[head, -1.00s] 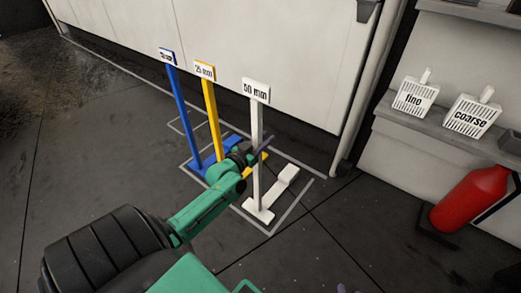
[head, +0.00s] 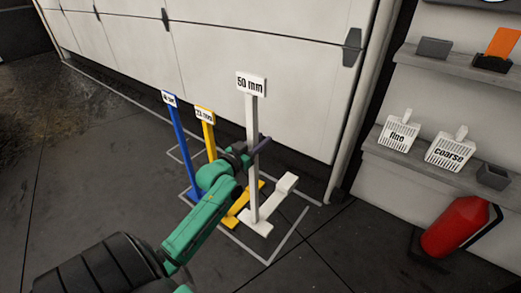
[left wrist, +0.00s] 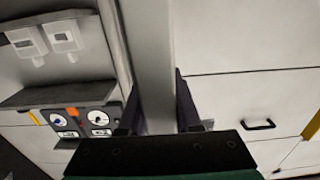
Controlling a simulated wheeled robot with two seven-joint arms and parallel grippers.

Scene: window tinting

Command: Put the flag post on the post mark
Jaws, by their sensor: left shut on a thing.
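The white flag post (head: 252,180) has a sign reading 50 mm and a flat foot with a raised white block. My left gripper (head: 256,150) is shut on its upright, and the post stands upright, its foot seemingly a little above the floor. In the left wrist view the post (left wrist: 150,60) runs between the two fingers (left wrist: 158,118). Light painted outlines (head: 288,236) lie on the floor around the posts; I cannot tell which is the post mark. My right gripper is not in view.
A yellow post (head: 208,135) and a blue post (head: 182,145) stand close left of the white one. A pale panelled door (head: 240,45) is behind. At right are shelves with fine and coarse containers (head: 450,152) and a red cylinder (head: 457,226). The floor at front is clear.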

